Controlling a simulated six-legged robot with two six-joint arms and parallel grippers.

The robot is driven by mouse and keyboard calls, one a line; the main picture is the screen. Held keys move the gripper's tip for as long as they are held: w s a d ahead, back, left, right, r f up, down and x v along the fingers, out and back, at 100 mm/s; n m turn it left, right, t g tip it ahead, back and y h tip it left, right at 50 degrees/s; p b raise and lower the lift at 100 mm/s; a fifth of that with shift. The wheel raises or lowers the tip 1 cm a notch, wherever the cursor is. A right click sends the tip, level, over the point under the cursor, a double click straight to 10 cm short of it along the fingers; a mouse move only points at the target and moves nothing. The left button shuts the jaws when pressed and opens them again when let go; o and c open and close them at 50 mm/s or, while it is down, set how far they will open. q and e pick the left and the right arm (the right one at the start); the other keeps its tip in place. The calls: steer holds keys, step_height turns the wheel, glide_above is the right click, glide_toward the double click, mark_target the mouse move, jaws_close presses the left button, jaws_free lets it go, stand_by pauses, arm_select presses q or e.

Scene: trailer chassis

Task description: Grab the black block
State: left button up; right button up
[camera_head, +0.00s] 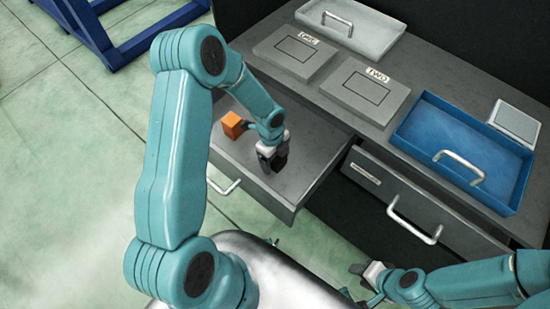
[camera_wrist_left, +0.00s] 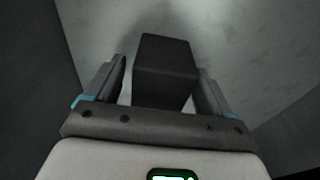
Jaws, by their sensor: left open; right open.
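The black block (camera_wrist_left: 165,72) stands between the two open fingers of my left gripper (camera_wrist_left: 162,85) in the left wrist view. A narrow gap shows on each side of it. In the head view my left gripper (camera_head: 274,160) reaches down into the open drawer (camera_head: 235,158), and the dark block (camera_head: 281,160) is at its tips, partly hidden. My right gripper (camera_head: 368,274) is at the bottom of the head view, away from the drawer, open and empty.
An orange block (camera_head: 232,124) is in the same drawer, left of my left gripper. On the counter are a grey tray (camera_head: 375,47), pads marked ONE (camera_head: 284,62) and TWO (camera_head: 352,101), a blue tray (camera_head: 417,137) and a small silver box (camera_head: 516,122).

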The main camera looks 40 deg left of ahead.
arm_select(q)
steer(key=shift+r, duration=0.1)
steer(key=c, duration=1.2)
steer(key=shift+r, duration=0.1)
